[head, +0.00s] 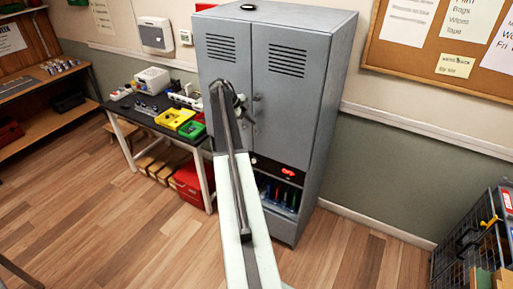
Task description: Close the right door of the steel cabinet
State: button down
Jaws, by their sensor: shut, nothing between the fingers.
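The grey steel cabinet (335,95) stands against the wall at the centre, with two vented upper doors. Its right door (282,115) looks flush with the front, with no gap that I can see. The left door (222,68) also looks flush. A dark handle (257,99) sits on the right door near the middle seam. My arm hides the lower left door. Whether my gripper touches a door, I cannot tell.
Below the doors, an open bay holds several coloured items (280,192). Wooden floor between is clear.

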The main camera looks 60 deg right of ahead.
jog(key=a+f+p+v, duration=0.1)
jog(key=a+p+v, duration=0.1)
jog(key=p+v, duration=0.6)
jog(key=v, duration=0.3)
jog(key=shift+w+a, duration=0.2)
jog(key=shift+w, duration=0.25)
